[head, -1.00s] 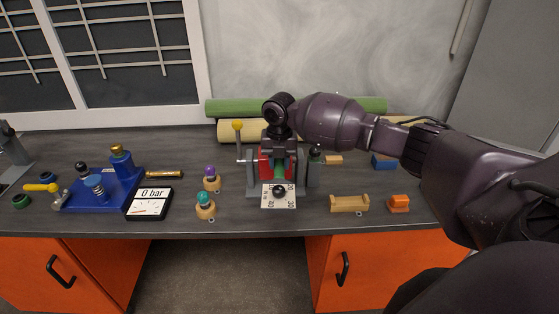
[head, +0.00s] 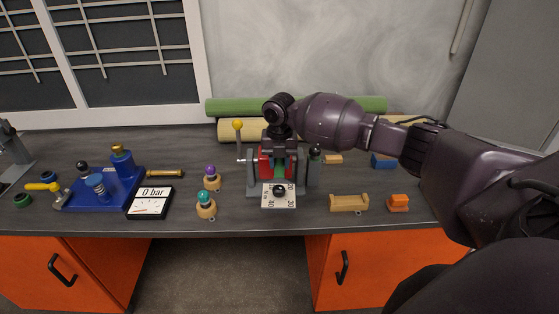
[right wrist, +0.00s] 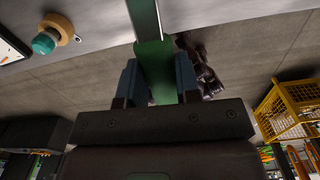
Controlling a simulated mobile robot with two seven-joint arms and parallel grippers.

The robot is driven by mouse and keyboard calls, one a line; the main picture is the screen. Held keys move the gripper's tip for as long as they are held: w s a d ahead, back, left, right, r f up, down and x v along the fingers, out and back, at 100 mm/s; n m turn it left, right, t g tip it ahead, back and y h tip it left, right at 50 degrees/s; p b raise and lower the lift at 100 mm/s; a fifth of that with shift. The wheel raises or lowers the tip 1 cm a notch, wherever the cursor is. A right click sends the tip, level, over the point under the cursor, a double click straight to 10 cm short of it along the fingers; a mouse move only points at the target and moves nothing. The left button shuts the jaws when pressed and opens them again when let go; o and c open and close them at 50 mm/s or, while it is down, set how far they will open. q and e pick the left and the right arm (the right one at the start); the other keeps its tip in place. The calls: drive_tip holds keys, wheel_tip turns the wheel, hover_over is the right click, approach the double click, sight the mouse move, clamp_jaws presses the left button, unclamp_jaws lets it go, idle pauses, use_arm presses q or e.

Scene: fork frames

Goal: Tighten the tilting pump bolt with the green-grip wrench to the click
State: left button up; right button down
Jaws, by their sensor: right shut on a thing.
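My right gripper (head: 282,150) comes down over the red and grey tilting fixture (head: 251,182) at the middle of the bench. In the right wrist view it is shut on the wrench's green grip (right wrist: 155,72), which lies between its two fingers. A pale metal shaft runs up from the grip and out of that frame. In the head view the gripper hides most of the wrench, so I cannot tell whether its head sits on the bolt. A white scale plate (head: 268,203) with a black knob (head: 280,191) is at the fixture's front. My left gripper is not in view.
A yellow-knobbed lever (head: 238,126) stands at the fixture's left. A blue pump unit (head: 112,190) and a gauge reading 0 bar (head: 150,202) are further left. Purple-topped (head: 210,172) and teal-topped (head: 204,198) pieces stand between. A wooden cradle (head: 349,203) and orange block (head: 398,202) lie right.

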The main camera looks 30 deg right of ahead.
drive_tip(key=shift+r+p, duration=0.1)
drive_tip(key=shift+p, duration=0.2)
idle(0.4)
drive_tip(key=shift+f+b, duration=0.4)
drive_tip(key=shift+f, duration=0.75)
idle(0.6)
drive_tip(key=c, duration=1.4)
unclamp_jaws()
clamp_jaws()
